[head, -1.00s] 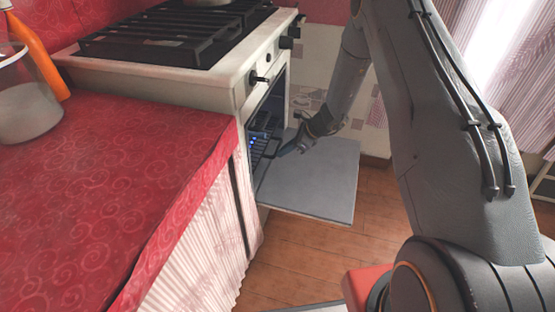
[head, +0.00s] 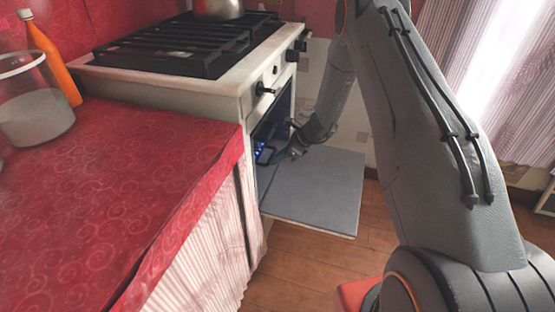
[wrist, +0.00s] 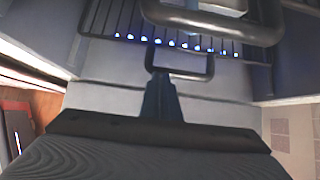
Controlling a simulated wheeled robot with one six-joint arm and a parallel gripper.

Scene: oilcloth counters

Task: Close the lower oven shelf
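The oven (head: 249,100) stands with its door (head: 318,188) folded down flat. In the wrist view, a dark wire shelf (wrist: 110,22) lies inside the oven, with bright spots along its wires. A small loop handle (wrist: 208,68) hangs at its front, and a thicker curved bar (wrist: 215,27) crosses above. My gripper (head: 293,153) is at the oven opening, above the open door. In the wrist view my gripper (wrist: 162,80) shows as one narrow dark shape, fingers together, its tip at the loop handle. I cannot tell whether they touch. The shelf is mostly hidden in the head view.
A red-covered counter (head: 110,180) with a glass jar (head: 36,110) and an orange bottle (head: 50,58) stands at left. A pot (head: 218,9) sits on the black stove grate (head: 190,45). Wooden floor (head: 300,275) is free below the door.

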